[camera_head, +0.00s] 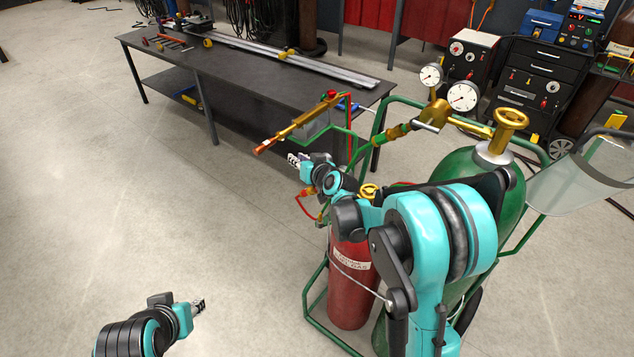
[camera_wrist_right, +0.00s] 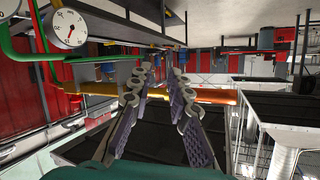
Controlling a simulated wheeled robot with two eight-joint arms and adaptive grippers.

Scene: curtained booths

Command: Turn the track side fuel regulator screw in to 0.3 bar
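The red fuel gas cylinder (camera_head: 350,285) stands in the cart, with a gold handwheel (camera_head: 370,191) on top. Small brass fittings (camera_head: 308,191) and a red hose (camera_head: 303,209) show beside it, partly behind my right gripper (camera_head: 298,162). The regulator's screw cannot be made out; my right arm hides much of this area. In the wrist view my right gripper (camera_wrist_right: 162,76) is open, with nothing between its fingers. The brass and copper torch (camera_wrist_right: 190,94) passes behind the fingers there. A white dial gauge (camera_wrist_right: 66,28) is at upper left. My left gripper (camera_head: 199,306) is low at left, away from the cart.
The torch (camera_head: 300,122) hangs at the cart's green frame (camera_head: 316,290). The green cylinder (camera_head: 490,165) carries a brass regulator with two gauges (camera_head: 462,97). A dark workbench (camera_head: 240,75) stands behind. The floor at left is clear.

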